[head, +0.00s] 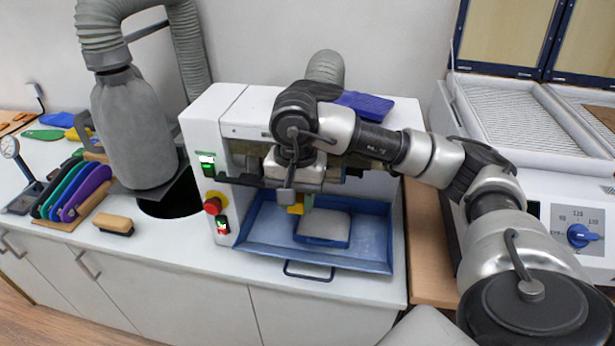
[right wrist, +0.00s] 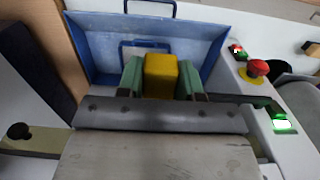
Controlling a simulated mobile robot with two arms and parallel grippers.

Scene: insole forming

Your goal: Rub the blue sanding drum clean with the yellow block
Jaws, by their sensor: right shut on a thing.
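My right gripper (head: 294,203) reaches into the open front of the white sanding machine (head: 213,125). It is shut on the yellow block (head: 296,209). In the right wrist view the yellow block (right wrist: 161,76) sits between the two green finger pads of the gripper (right wrist: 160,80). The block is above the blue catch tray (head: 375,240), which also shows in the right wrist view (right wrist: 210,45). I cannot make out the blue sanding drum; my right arm and the machine housing hide much of the opening. Contact between block and drum cannot be told. My left gripper is not in view.
A red stop button (head: 213,205) and a lit green switch (head: 207,162) are on the machine's left front. A heater with a blue knob (head: 583,236) stands at right.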

